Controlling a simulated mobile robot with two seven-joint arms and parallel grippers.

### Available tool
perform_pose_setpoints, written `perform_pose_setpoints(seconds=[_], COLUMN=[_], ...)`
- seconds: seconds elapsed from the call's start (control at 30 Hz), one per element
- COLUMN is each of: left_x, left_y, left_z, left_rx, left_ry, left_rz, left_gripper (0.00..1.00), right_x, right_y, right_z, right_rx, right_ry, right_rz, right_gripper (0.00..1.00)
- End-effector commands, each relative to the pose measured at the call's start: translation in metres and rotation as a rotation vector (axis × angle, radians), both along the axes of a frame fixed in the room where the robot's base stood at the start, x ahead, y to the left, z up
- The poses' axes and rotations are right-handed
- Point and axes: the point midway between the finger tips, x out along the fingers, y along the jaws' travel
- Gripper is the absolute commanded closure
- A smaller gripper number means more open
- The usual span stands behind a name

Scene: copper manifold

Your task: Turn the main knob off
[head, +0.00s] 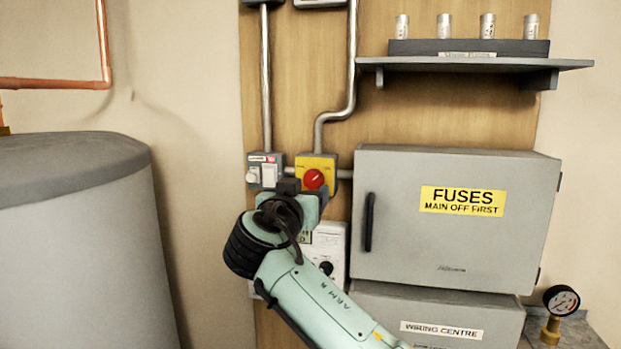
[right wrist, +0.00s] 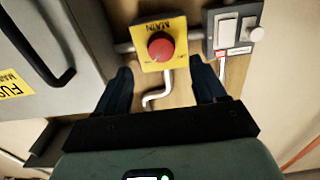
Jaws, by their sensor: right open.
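The main knob (head: 313,179) is a round red knob on a yellow plate, mounted on the wooden board. In the right wrist view the knob (right wrist: 161,47) shows upside down under the label MAIN. My right gripper (head: 305,190) is in front of the board, just below the knob in the head view, and hides the lower part of the yellow box. In the right wrist view its two dark fingers (right wrist: 160,66) are spread, with nothing between them. The knob lies ahead of the gap, roughly centred; I cannot tell the remaining distance. My left gripper is not in view.
A grey switch box (head: 265,171) sits left of the knob. The grey fuse cabinet (head: 400,250) with a black handle stands close on the right. Metal conduits run above. A shelf (head: 470,65) with several fuses is higher up. A grey tank (head: 75,230) stands left.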

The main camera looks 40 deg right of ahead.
Motion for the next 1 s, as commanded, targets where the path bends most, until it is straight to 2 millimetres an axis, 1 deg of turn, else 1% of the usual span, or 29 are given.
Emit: perform_pose_setpoints(seconds=[0.03, 0.1, 0.2, 0.3, 0.5, 0.73, 0.77, 0.8, 0.87, 0.9, 0.93, 1.0], left_x=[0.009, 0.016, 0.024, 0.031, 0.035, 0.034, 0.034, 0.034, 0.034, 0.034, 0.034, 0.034], left_y=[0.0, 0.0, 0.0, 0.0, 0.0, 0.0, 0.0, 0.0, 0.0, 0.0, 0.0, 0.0], left_z=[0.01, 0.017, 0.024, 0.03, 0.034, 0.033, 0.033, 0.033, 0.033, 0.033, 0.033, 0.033], left_rx=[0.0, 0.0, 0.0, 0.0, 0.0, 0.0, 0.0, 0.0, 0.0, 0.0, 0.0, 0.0], left_ry=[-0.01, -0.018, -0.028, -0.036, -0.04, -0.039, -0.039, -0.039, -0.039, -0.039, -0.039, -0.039], left_rz=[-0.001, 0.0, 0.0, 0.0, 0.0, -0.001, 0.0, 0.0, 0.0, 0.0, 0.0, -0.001], left_gripper=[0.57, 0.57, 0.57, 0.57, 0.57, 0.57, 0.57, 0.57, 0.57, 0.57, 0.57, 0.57], right_x=[0.007, 0.016, 0.026, 0.035, 0.041, 0.042, 0.042, 0.042, 0.042, 0.042, 0.042, 0.041], right_y=[-0.011, -0.021, -0.034, -0.043, -0.051, -0.051, -0.051, -0.051, -0.051, -0.051, -0.051, -0.051], right_z=[0.005, 0.006, 0.005, 0.004, 0.001, 0.0, 0.0, 0.0, 0.0, 0.0, 0.0, 0.0], right_rx=[-0.001, 0.0, -0.001, 0.0, 0.001, 0.0, 0.0, 0.0, 0.0, 0.0, 0.0, 0.0], right_ry=[-0.002, -0.003, -0.002, -0.001, -0.001, 0.001, 0.001, 0.001, 0.001, 0.001, 0.001, 0.001], right_rz=[-0.005, -0.004, -0.004, -0.001, 0.001, 0.002, 0.002, 0.002, 0.002, 0.002, 0.002, 0.002], right_gripper=[0.3, 0.3, 0.3, 0.3, 0.3, 0.3, 0.33, 0.46, 0.66, 0.79, 0.85, 0.85])
